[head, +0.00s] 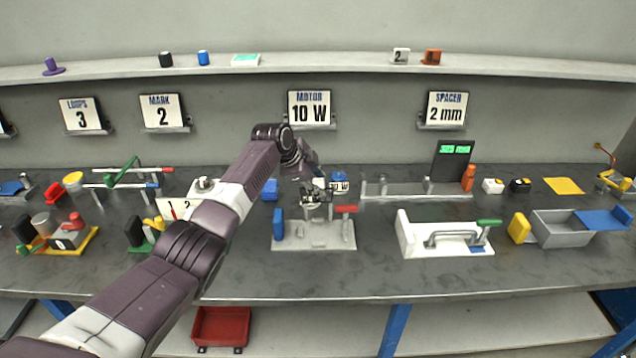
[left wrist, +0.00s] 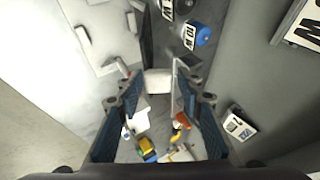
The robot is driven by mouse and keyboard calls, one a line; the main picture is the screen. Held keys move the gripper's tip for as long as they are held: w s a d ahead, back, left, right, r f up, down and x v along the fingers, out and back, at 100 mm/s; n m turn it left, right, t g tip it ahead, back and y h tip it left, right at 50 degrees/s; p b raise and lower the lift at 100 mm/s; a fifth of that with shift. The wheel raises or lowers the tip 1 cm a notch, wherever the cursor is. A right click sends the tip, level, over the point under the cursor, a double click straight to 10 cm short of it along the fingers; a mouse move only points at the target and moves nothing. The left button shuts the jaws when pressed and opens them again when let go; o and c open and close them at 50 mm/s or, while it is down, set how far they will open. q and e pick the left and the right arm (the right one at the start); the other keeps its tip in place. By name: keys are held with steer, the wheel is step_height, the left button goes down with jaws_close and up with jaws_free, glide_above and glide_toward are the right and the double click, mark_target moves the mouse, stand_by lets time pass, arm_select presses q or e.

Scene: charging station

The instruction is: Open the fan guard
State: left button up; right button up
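My left gripper (head: 316,196) hangs over a light grey fixture plate (head: 318,240) with a blue upright block (head: 278,224) on its left side and a red piece (head: 346,209) at its right. I cannot clearly single out the fan guard; the gripper covers the middle of this fixture. In the left wrist view the two dark blue finger pads of the left gripper (left wrist: 160,105) stand wide apart. A pale block (left wrist: 157,80) shows beyond and between them, and I cannot tell whether anything is touched. My right gripper is not in view.
A blue motor marked 10 W (head: 339,180) stands just behind the fixture. A grey rail (head: 405,189) with posts lies to the right, behind a white base with a metal handle (head: 440,240). The table front below the fixture is clear.

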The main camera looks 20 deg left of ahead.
arm_select(q)
steer(key=shift+o, duration=0.6)
steer(key=v, duration=1.2)
steer(key=shift+c, duration=0.4)
